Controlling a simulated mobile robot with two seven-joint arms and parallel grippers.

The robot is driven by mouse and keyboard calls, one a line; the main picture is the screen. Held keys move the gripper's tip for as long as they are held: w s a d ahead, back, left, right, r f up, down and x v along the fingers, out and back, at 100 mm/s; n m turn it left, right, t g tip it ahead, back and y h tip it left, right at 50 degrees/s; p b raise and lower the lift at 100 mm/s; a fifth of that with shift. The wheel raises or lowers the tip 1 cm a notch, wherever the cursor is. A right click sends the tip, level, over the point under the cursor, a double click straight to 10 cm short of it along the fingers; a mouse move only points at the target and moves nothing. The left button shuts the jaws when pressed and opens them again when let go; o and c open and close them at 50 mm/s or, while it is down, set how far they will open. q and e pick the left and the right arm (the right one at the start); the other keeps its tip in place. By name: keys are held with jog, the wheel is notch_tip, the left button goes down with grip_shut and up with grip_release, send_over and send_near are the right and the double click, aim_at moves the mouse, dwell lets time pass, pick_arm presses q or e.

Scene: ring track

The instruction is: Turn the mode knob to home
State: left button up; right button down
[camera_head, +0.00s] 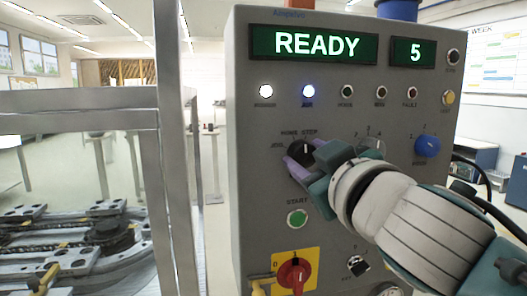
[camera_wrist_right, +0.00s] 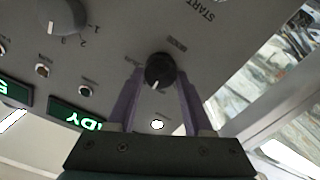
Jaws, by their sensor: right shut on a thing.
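The mode knob (camera_head: 304,148) is a small black knob on the grey control panel (camera_head: 262,140), under small labels that include HOME and STEP, with JOG to its left. My right gripper (camera_head: 300,158) reaches in from the right and is shut on it. In the right wrist view, the knob (camera_wrist_right: 160,70) sits between the purple fingertips (camera_wrist_right: 160,78). Its white pointer line faces the bottom of that view, slightly left. I cannot tell exactly which label it points to. My left gripper is not in view.
Near the gripper are a blue knob (camera_head: 427,146), a green START button (camera_head: 297,219) and a red switch (camera_head: 294,275). A metal-framed enclosure (camera_head: 165,150) stands left.

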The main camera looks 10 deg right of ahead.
jog(key=shift+n+p, duration=0.35)
jog(key=shift+n, duration=1.15)
jog(key=shift+c, duration=1.5)
grip_release()
jog(key=s+b, duration=0.1)
jog(key=s, duration=0.9)
jog(key=shift+d, duration=0.15)
